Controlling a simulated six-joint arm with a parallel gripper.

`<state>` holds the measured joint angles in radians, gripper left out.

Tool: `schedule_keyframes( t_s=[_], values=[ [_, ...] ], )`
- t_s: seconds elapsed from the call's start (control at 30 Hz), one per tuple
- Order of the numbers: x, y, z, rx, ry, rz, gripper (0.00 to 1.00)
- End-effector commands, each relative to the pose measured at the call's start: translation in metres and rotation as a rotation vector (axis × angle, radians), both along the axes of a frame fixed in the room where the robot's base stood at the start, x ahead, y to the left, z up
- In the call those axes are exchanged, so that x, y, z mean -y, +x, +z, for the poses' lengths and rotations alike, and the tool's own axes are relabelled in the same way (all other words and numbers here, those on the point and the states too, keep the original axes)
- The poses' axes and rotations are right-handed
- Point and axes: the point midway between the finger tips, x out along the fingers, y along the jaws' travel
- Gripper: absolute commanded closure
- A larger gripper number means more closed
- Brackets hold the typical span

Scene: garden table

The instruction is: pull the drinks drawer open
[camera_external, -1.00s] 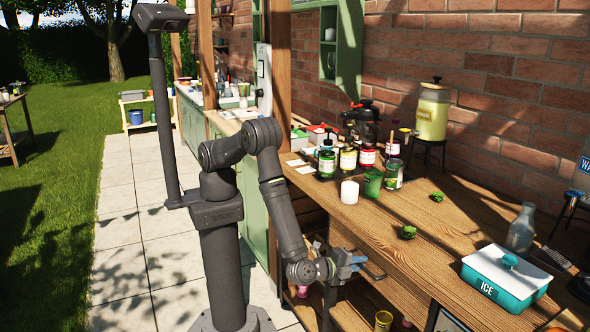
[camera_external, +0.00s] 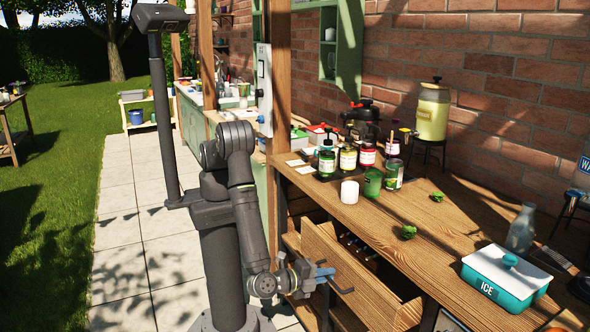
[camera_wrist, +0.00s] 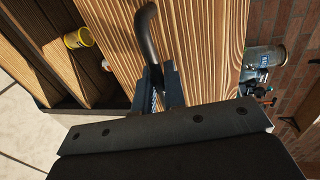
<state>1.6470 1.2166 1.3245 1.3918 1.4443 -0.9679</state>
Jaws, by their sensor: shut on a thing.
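The wooden drinks drawer (camera_external: 350,290) under the counter stands pulled out in the external view. Its inside shows, with several dark items lying toward the back. My gripper (camera_external: 322,274) is at the drawer's front, shut on its dark bar handle (camera_external: 343,287). In the wrist view the curved dark handle (camera_wrist: 147,30) runs down between the fingers of my gripper (camera_wrist: 160,88). The wood-grain drawer front (camera_wrist: 200,50) fills the middle of that view. The part of the handle between the fingers is hidden.
The wooden counter (camera_external: 440,235) above holds several jars, a white candle (camera_external: 349,192), a green cup (camera_external: 373,182), and a teal ICE box (camera_external: 505,277). Low shelves hold a yellow tin (camera_wrist: 78,38). The paved path (camera_external: 120,240) to the left is clear.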

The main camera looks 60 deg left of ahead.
Motion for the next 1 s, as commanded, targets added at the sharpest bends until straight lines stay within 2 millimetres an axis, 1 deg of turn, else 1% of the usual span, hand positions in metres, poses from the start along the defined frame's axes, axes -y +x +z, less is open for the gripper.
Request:
schedule_keyframes(
  t_s=[0.03, 0.2, 0.4, 0.5, 0.6, 0.73, 0.83, 1.0],
  values=[
    [0.001, -0.016, 0.000, 0.000, -0.001, -0.006, 1.00],
    [0.001, -0.064, 0.000, 0.000, -0.001, -0.006, 1.00],
    [0.001, -0.114, 0.000, 0.000, -0.003, -0.005, 1.00],
    [0.001, -0.135, 0.000, 0.000, -0.002, -0.005, 1.00],
    [0.001, -0.152, 0.000, -0.001, -0.001, -0.004, 1.00],
    [0.001, -0.168, 0.000, 0.000, -0.002, -0.003, 1.00],
    [0.001, -0.176, 0.000, -0.001, -0.001, -0.002, 1.00],
    [0.001, -0.183, 0.000, 0.000, -0.002, -0.001, 1.00]
  ],
)
